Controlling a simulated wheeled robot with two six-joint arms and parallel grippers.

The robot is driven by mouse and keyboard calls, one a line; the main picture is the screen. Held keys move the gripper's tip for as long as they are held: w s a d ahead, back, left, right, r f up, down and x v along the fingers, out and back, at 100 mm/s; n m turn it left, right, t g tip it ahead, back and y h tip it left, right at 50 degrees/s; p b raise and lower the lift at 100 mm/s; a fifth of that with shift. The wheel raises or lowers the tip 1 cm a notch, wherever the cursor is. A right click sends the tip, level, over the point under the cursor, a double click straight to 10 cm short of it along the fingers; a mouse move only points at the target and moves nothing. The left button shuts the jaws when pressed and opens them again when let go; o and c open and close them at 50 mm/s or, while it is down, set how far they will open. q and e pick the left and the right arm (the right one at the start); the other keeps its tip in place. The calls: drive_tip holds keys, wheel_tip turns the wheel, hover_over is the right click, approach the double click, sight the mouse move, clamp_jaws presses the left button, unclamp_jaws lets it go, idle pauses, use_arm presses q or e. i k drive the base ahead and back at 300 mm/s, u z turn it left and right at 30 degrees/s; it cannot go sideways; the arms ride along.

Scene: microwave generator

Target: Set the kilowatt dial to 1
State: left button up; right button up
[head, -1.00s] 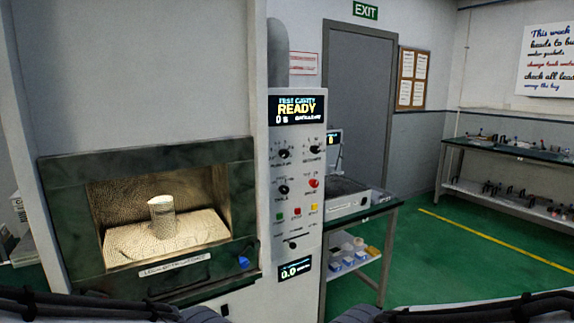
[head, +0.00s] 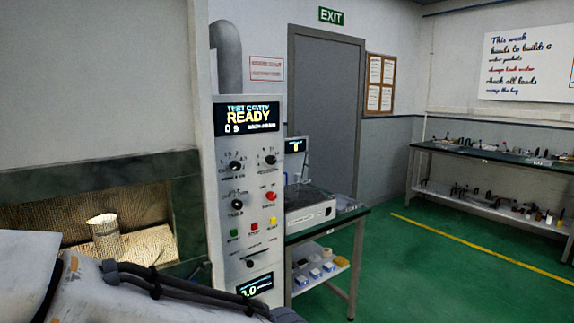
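The control panel (head: 252,222) is a tall white column in the middle left. It carries several black dials: an upper left dial (head: 236,165), an upper right dial (head: 270,160) and a lower left dial (head: 237,204). Their labels are too small to read, so I cannot tell which is the kilowatt dial or its setting. The display (head: 249,116) above them reads "TEST CAVITY READY". My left arm crosses the lower left, below the dials, and covers part of the cavity; its gripper is not in view. My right gripper is not in view.
A red button (head: 271,196) sits right of the lower left dial, with small green, red and yellow buttons below. The lit cavity (head: 150,215) at left holds a pale cylinder (head: 104,236). A side bench (head: 322,228) stands right of the panel. Green floor beyond is clear.

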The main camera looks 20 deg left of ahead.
sight(235, 166)
drive_tip(key=z, duration=0.1)
drive_tip(key=i, duration=1.25)
drive_tip(key=u, duration=0.65)
